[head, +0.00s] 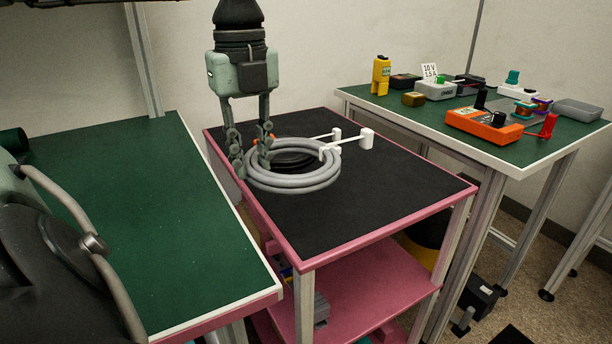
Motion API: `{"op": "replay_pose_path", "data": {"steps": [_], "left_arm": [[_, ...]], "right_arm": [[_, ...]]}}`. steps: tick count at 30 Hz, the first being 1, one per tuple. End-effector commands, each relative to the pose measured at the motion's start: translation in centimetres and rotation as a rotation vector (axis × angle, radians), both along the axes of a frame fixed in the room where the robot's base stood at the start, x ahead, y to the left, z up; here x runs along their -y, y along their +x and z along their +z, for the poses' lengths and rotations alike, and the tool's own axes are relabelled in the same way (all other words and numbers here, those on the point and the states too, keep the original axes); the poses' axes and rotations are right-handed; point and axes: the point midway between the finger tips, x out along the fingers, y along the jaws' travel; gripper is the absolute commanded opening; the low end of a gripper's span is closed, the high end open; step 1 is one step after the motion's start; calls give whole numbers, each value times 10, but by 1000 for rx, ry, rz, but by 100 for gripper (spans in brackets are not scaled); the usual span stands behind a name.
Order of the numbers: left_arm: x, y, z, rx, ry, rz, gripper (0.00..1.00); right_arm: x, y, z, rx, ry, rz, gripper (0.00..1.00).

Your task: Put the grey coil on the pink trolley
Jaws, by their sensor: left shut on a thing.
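The grey coil (318,181) is a ring of several cable loops with two white-ended leads pointing right. It shows over the black top of the pink trolley (380,236), near the trolley's back left corner. I cannot tell whether it rests fully on the surface. My left gripper (251,160) points down from above, its fingers closed on the left side of the coil. The fingers hide a little of that side. My right gripper is not in view.
A green-topped table (110,230) stands left of the trolley. Another green table at the back right holds an orange device (484,125), a yellow device (381,75) and several other items. The front of the trolley top is clear. A lower pink shelf (350,290) holds some items.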

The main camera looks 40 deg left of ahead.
Motion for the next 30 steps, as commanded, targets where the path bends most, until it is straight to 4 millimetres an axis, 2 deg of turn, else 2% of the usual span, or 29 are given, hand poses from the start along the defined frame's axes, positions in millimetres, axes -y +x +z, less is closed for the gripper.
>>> {"op": "replay_pose_path", "data": {"steps": [12, 18, 25, 30], "left_arm": [[13, 59, -36, -5, 1, 0, 0], [18, 81, -48, 0, 1, 0, 0], [20, 86, -59, 1, 0, -1, 0], [20, 85, -83, -2, -1, -2, 0]], "right_arm": [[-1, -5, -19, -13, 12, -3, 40], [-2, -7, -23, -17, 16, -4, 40], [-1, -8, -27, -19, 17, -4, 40], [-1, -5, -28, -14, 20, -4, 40]]}}
